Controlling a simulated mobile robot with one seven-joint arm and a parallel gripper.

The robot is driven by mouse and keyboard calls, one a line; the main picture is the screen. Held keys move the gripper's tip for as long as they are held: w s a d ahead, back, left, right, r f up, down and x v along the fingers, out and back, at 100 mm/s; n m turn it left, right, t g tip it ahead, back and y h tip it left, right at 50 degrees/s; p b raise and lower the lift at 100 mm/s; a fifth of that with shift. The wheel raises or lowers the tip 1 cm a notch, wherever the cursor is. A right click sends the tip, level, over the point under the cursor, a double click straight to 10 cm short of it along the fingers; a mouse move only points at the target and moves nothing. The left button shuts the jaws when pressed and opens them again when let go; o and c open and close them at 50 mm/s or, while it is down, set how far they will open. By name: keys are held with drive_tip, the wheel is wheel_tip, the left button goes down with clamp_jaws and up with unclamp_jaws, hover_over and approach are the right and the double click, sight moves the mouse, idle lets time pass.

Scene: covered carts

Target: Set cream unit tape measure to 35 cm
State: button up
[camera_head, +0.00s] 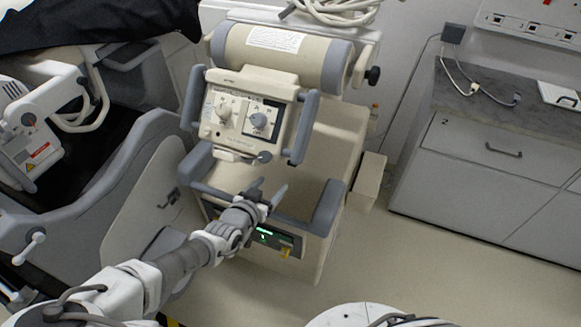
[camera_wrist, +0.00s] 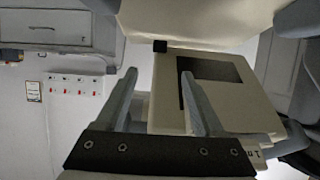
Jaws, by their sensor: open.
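The cream unit (camera_head: 330,150) stands in the middle of the head view. Its upper head has a cream control box (camera_head: 240,95) with two dials, a left dial (camera_head: 225,108) and a right dial (camera_head: 258,120), and grey handles at both sides. A small grey tab (camera_head: 265,157) sits at its lower edge; I cannot tell whether this is the tape measure, and no scale is readable. My gripper (camera_head: 268,190) is open and empty, below the control box. In the wrist view my gripper (camera_wrist: 158,78) points at a cream box (camera_wrist: 230,105) with a dark panel.
A grey-and-white unit (camera_head: 130,190) with a black cover (camera_head: 80,25) stands close on the left. A grey cabinet (camera_head: 480,170) is at the right. A grey handle (camera_head: 327,205) and green display (camera_head: 268,236) are near my gripper.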

sight(291, 165)
drive_tip(key=b+x, duration=1.2)
drive_tip(key=x, duration=0.1)
drive_tip(key=shift+f, duration=0.25)
drive_tip(key=shift+b+x, duration=0.6)
drive_tip(key=shift+x, duration=0.25)
drive_tip(key=shift+r, duration=0.15)
clamp_jaws()
idle(0.4)
